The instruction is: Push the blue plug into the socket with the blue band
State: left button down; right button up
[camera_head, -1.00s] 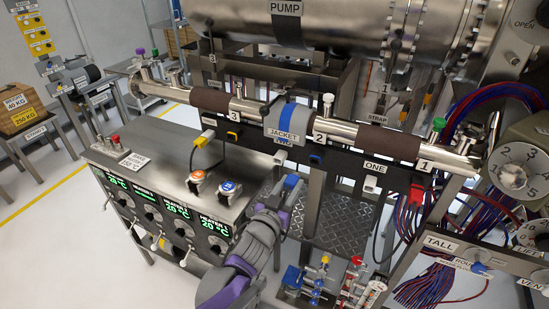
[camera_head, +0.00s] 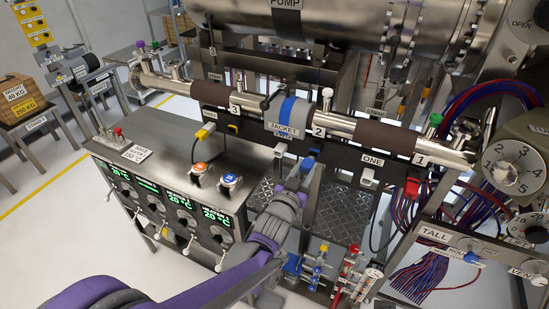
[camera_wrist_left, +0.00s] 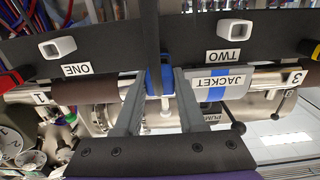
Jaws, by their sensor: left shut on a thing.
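My left gripper (camera_head: 299,186) reaches from below to the black rail under the long steel pipe. It is shut on the blue plug (camera_head: 306,166), whose blue body also shows between the fingers in the wrist view (camera_wrist_left: 154,77). The socket with the blue band (camera_head: 313,153) is on the rail just above the plug, partly hidden. The plug is at or very close to it; I cannot tell whether it has entered. In the wrist view, the plug and a dark upright strip cover that part of the rail. My right gripper is not in view.
White sockets (camera_head: 368,178) sit along the rail (camera_head: 340,163). A yellow plug (camera_head: 205,131) is at left and a red plug (camera_head: 412,187) at right. The grey jacket with its blue band (camera_head: 287,112) is above. A steel cabinet (camera_head: 165,140) stands at left.

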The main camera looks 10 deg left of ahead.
aim_at(305, 170)
pick_arm(q)
jog(key=shift+w+d, duration=0.1)
jog(key=shift+w, duration=0.3)
dwell(0.8)
jog(key=shift+b+x, duration=0.3)
jog(key=shift+x, duration=0.65)
dwell(1.3)
jog(key=shift+c, duration=2.1)
grip_release()
jog(key=shift+v, duration=3.5)
